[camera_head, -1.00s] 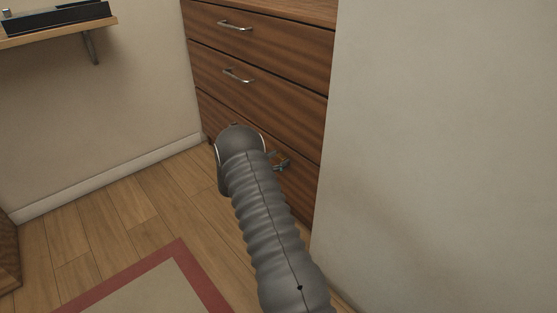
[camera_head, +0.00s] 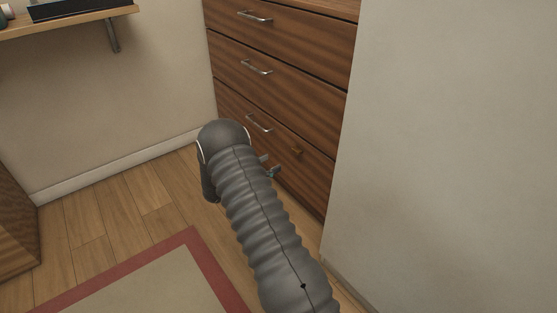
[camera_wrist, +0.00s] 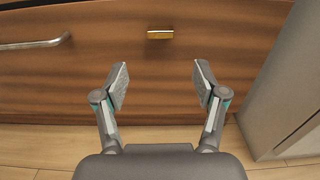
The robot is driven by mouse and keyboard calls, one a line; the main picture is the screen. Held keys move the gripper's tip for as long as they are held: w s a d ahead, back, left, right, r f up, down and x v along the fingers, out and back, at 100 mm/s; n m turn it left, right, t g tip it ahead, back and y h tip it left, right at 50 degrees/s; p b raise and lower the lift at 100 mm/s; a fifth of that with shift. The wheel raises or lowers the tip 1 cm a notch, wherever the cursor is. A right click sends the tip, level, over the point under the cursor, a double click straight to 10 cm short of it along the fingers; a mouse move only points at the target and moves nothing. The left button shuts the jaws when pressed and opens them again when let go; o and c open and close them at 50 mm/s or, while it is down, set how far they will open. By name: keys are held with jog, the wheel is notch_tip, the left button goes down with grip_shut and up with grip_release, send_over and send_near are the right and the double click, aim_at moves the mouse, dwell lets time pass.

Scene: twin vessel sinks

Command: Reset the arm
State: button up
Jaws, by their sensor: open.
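My gripper (camera_wrist: 160,88) is open and empty in the wrist view, its two fingers spread apart. It faces the lowest wooden drawer front (camera_wrist: 100,80), with a small brass piece (camera_wrist: 160,33) above and between the fingertips. In the head view my arm reaches toward the drawers, and part of my gripper (camera_head: 269,166) shows beside the arm's end, in front of the bottom drawer. The rest of my gripper is hidden behind the arm.
The wooden drawer unit (camera_head: 290,55) has metal bar handles, one (camera_wrist: 35,44) at the wrist view's left. A pale wall (camera_head: 450,150) stands close on the right. A shelf (camera_head: 70,20) is at upper left. Open wood floor (camera_head: 130,205) and a red-bordered rug (camera_head: 205,255) lie at left.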

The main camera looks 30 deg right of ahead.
jog(key=shift+a, duration=0.35)
dwell(0.3)
jog(key=s+f+m+g+y, duration=0.2)
jog(key=s+f+m+g, duration=0.1)
jog(key=s+f, duration=0.3)
jog(key=s+a+r+m+g+y, duration=0.3)
jog(key=s+m+y, duration=0.15)
jog(key=s, duration=0.35)
jog(key=s+a+r+m+t+y+p, duration=0.2)
jog(key=s+a+r, duration=0.4)
jog(key=r, duration=0.6)
jog(key=s+a+r+m+t+y+p, duration=0.2)
jog(key=s+a+r+m+t+y, duration=0.2)
jog(key=s+r, duration=0.6)
jog(key=s+a+r+m+t+y+p, duration=0.3)
jog(key=s+a+r+m+y, duration=0.2)
jog(key=r, duration=0.9)
jog(key=s+a+m, duration=0.1)
jog(key=s+a, duration=0.2)
jog(key=shift+s+a+r, duration=0.2)
jog(key=shift+a+r, duration=0.05)
jog(key=shift+a, duration=0.1)
